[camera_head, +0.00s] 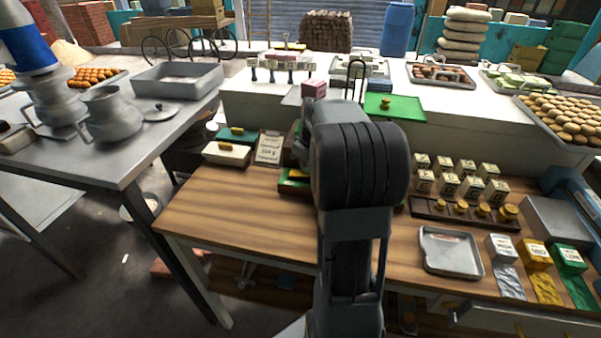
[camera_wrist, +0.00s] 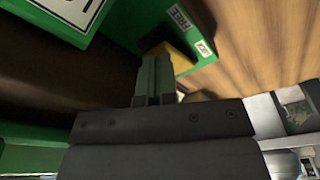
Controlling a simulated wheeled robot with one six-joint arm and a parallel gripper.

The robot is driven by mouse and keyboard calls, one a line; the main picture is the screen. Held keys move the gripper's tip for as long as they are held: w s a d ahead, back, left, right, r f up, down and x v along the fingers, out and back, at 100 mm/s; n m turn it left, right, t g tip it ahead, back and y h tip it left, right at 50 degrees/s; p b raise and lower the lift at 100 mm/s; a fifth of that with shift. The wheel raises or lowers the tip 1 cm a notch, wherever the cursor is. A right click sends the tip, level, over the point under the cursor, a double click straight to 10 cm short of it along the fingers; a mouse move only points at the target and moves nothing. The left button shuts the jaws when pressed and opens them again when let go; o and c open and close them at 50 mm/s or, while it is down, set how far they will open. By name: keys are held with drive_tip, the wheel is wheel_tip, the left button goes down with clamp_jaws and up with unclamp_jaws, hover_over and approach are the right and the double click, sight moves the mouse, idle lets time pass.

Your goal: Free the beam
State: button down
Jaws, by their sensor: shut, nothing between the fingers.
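In the wrist view a green base (camera_wrist: 203,25) carries two small white labels, which seem to read FREE (camera_wrist: 181,18) and LOCK (camera_wrist: 205,48). A yellow piece (camera_wrist: 180,62), perhaps the lock lever, shows beside the labels. My gripper (camera_wrist: 155,64) is shut and empty, its fingertips close to the yellow piece; I cannot tell whether they touch. The beam itself cannot be made out.
Several small cartons (camera_head: 446,184), a weight rack (camera_head: 465,213) and a metal tray (camera_head: 449,252) stand at right. The table's front left is clear.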

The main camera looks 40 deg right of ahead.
drive_tip(key=shift+f+b, duration=0.3)
drive_tip(key=shift+f, duration=0.15)
drive_tip(key=shift+r, duration=0.1)
drive_tip(key=shift+r+p, duration=2.85)
drive_tip(key=shift+r, duration=0.65)
